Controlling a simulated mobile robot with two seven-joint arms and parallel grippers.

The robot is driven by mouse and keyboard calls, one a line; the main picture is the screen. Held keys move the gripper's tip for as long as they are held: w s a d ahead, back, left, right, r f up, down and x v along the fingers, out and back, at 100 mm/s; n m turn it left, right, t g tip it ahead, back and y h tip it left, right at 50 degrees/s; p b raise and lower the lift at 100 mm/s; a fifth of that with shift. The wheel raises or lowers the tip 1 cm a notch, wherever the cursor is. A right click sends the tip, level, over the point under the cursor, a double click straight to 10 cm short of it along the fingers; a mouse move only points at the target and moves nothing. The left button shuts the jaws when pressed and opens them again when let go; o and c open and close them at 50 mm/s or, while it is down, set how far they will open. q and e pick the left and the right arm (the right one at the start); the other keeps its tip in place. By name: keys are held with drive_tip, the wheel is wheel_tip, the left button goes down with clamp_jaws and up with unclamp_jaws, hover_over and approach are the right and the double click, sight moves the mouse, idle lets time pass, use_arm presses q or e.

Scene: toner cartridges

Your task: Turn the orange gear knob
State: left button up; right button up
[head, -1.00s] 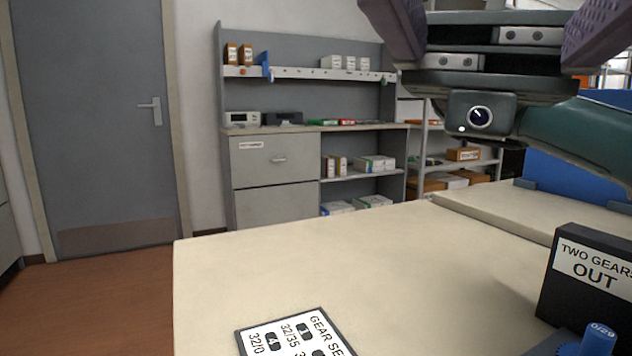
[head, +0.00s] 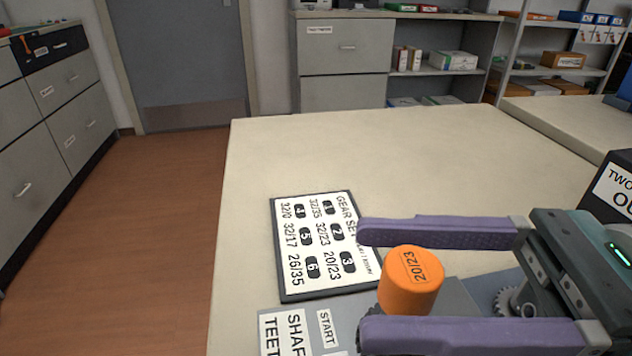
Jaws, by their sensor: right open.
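The orange gear knob (head: 410,284) is a short upright cylinder marked 20/23 on its top, near the bottom right of the head view. My right gripper (head: 362,284) comes in from the right. Its two purple fingers are spread apart, one on the far side of the knob and one on the near side. The knob stands between them; I cannot tell whether either finger touches it. The near finger hides part of the panel below the knob. My left gripper is not in view.
A gear-set card (head: 320,245) lies on the cream table (head: 420,150) left of the knob. A label plate (head: 290,335) with START shows at the front. A grey gear (head: 515,300) is beside my right gripper. A black sign box (head: 612,190) stands at the right edge.

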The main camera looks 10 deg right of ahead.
sight(382, 275)
drive_tip(key=shift+x, duration=1.65)
clamp_jaws()
